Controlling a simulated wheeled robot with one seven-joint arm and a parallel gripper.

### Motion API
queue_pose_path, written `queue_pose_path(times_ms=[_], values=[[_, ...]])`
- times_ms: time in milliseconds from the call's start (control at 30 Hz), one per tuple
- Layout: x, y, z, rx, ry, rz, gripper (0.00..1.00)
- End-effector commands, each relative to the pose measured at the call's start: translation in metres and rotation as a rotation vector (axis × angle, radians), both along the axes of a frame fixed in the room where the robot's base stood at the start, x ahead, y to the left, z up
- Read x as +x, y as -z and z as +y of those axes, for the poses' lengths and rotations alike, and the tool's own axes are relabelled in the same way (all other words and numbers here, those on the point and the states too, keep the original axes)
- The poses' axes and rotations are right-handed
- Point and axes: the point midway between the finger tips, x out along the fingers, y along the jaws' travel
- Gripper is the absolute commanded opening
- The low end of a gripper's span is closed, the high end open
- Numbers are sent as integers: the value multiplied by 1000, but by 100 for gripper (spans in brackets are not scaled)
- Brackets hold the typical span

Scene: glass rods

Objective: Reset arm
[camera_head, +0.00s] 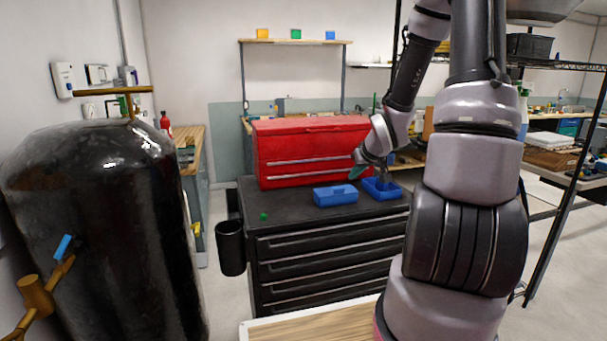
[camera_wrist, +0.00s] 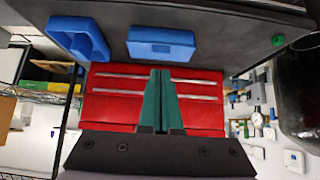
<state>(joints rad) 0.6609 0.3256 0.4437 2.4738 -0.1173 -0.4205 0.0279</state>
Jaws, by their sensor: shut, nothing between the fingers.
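My gripper (camera_head: 355,173) is in front of the right end of the red toolbox, above the black tool cabinet. Its teal fingers are pressed together and empty; in the wrist view the fingers (camera_wrist: 160,88) point towards the cabinet top, with the picture upside down. A blue box (camera_head: 335,195) sits on the cabinet just below and left of my gripper, and shows in the wrist view (camera_wrist: 161,43). An open blue tray (camera_head: 392,193) with a divider lies to its right, partly behind my arm in the head view; it shows in the wrist view (camera_wrist: 72,22). No glass rods can be made out.
The red toolbox (camera_head: 305,150) stands at the back of the black cabinet (camera_head: 290,220). A small green object (camera_head: 264,216) lies at the cabinet's front left. A large black tank (camera_head: 95,220) stands on the left. A wooden-topped surface (camera_head: 310,328) is in the foreground.

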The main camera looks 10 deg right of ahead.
Motion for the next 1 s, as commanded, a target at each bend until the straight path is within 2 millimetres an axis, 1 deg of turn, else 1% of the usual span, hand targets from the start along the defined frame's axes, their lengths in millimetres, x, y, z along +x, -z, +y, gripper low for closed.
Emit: queue_pose_path(times_ms=[67, 167, 267, 367, 400, 467, 500, 567, 600, 667, 700, 767, 800, 900, 1000], values=[[-1, -2, 1, -3, 1, 2, 0], [-4, -14, 2, -18, 14, 14, 0], [-14, -39, 7, -40, 44, 37, 0], [-30, -73, 14, -51, 92, 62, 0], [-39, -87, 18, -48, 113, 70, 0], [-52, -107, 26, -38, 144, 79, 0], [-62, -120, 31, -26, 163, 85, 0], [-78, -140, 40, -3, 189, 91, 0], [-90, -152, 47, 18, 205, 96, 0], [-109, -170, 57, 56, 227, 100, 0], [-122, -181, 64, 86, 238, 105, 0], [-143, -196, 76, 134, 250, 111, 0], [-157, -205, 83, 168, 254, 117, 0], [-189, -223, 99, 253, 257, 132, 0], [-214, -234, 112, 323, 250, 151, 0]])
